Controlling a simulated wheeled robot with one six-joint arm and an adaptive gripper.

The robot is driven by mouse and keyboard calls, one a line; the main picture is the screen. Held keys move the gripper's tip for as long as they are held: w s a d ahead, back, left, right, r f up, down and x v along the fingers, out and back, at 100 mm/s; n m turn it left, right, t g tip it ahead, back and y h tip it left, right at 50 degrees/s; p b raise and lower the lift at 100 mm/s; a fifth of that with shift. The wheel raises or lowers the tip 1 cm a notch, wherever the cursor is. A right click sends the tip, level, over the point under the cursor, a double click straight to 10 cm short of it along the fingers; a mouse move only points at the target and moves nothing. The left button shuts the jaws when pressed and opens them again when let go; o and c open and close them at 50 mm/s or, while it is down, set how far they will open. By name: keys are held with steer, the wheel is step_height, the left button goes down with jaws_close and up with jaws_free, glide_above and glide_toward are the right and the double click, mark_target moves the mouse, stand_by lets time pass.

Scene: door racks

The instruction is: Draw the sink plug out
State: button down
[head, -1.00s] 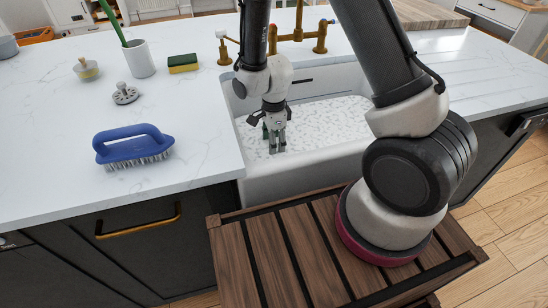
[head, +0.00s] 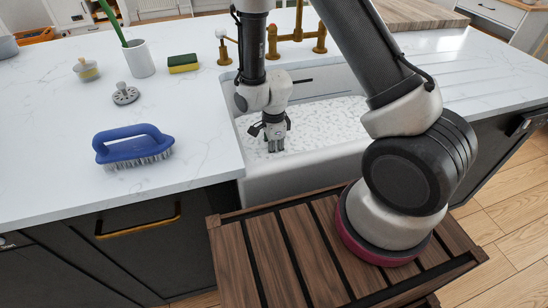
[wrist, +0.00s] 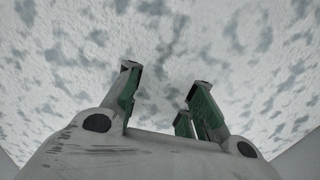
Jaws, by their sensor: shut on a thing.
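My gripper (head: 276,149) points down inside the white sink (head: 300,165), its tips at the mottled white-and-grey surface of what looks like sudsy water (head: 325,118). In the wrist view its green-padded fingers (wrist: 165,77) stand with a gap between the tips, against that same surface. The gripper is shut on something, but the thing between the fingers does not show. The sink plug is not visible in either view; the mottled surface hides the sink's bottom.
A brass tap (head: 297,34) stands behind the sink. On the counter to the left are a blue brush (head: 133,147), a grey perforated disc (head: 125,94), a sponge (head: 183,63), a white cup (head: 139,58) and a small jar (head: 86,69). A slatted wooden surface (head: 270,255) lies in front.

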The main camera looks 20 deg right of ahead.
steer(key=shift+r, duration=2.6)
